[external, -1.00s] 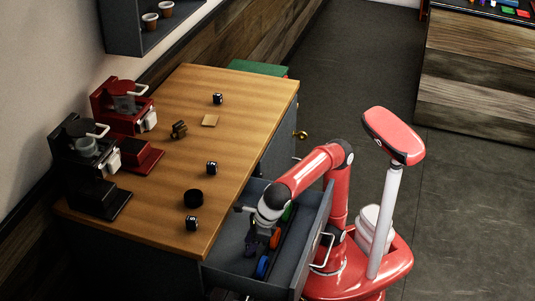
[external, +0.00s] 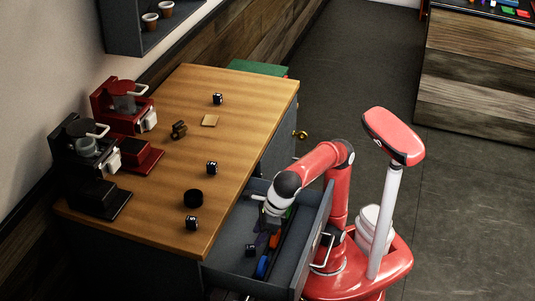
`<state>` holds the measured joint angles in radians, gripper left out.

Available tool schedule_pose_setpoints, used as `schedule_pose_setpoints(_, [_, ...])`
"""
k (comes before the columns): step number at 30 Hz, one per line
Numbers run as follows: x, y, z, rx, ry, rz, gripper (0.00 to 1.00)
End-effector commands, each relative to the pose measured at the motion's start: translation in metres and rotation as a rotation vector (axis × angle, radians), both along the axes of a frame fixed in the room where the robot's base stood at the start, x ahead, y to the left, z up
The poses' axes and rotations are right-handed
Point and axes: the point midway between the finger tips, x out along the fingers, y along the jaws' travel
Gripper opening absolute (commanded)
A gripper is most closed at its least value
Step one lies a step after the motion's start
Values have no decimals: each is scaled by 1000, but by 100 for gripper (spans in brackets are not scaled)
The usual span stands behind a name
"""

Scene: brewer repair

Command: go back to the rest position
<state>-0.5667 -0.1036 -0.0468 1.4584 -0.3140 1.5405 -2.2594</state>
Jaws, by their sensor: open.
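My gripper (external: 268,220) points down over the open drawer (external: 228,268) at the front of the wooden counter. Its fingers are small and partly hidden against the drawer's contents. I see nothing held between them. In the drawer lie a blue item (external: 262,267), an orange-red item (external: 275,240) and a small dark cube (external: 250,250). A purple item (external: 261,240) shows just below the gripper. My arm bends down from the base at the right of the drawer.
On the counter (external: 240,120) stand a red brewer (external: 125,110), a black brewer (external: 85,150), several small black cubes (external: 212,168), a black round puck (external: 194,198), a brown part (external: 179,130) and a tan square (external: 210,120). The drawer's front panel stands close to my base. Open floor lies to the right.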

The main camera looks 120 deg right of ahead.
Motion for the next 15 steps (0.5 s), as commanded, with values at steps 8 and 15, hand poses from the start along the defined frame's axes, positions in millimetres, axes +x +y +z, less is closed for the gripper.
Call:
schedule_pose_setpoints(8, [20,-9,-55,-1,3,-1,41])
schedule_pose_setpoints(15, [25,-11,-41,1,0,0,41])
